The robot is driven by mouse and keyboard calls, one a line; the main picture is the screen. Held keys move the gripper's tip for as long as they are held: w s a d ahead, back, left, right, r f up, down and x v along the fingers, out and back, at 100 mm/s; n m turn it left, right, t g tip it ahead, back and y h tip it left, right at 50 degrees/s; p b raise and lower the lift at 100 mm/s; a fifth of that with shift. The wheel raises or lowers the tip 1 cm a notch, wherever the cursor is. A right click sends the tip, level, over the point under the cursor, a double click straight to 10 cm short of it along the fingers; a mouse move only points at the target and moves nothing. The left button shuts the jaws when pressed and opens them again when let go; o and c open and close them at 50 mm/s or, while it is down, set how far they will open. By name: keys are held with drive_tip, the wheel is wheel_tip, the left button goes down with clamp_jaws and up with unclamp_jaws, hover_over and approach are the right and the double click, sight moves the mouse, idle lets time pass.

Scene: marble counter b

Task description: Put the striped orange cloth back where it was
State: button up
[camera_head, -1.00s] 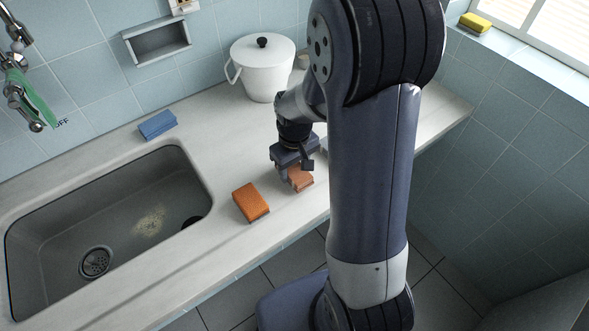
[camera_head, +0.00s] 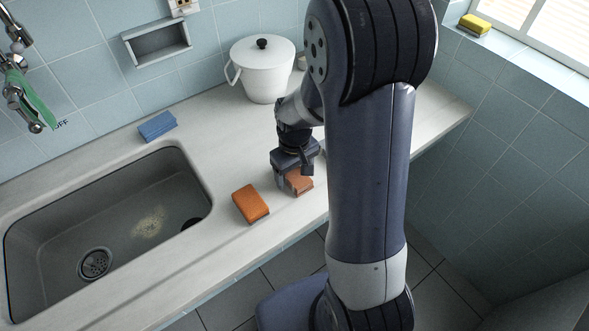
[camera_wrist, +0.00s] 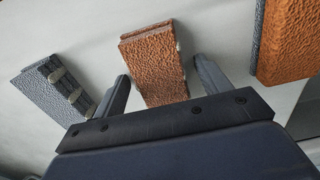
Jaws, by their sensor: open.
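No stripes are clear on anything in these views. A brown-orange folded piece (camera_head: 299,181) lies on the counter under my gripper (camera_head: 290,178). In the wrist view this piece (camera_wrist: 155,62) lies between the two fingertips of my gripper (camera_wrist: 162,68), which is open. A gap shows on both sides of the piece. A brighter orange block (camera_head: 251,203) lies on the counter to the left, nearer the sink; it also shows at the right edge of the wrist view (camera_wrist: 290,38).
A grey block (camera_wrist: 48,90) lies left of the fingers in the wrist view. The sink (camera_head: 190,170) is at left, a blue sponge (camera_head: 157,125) behind it. A white lidded pot (camera_head: 264,72) stands at the back. A green cloth (camera_head: 38,98) hangs at the tap.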

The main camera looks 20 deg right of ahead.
sight(294, 174)
wheel_tip(294, 174, up, 12)
drive_tip(key=shift+r+p, duration=0.2)
drive_tip(key=shift+p, duration=0.15)
idle(0.5)
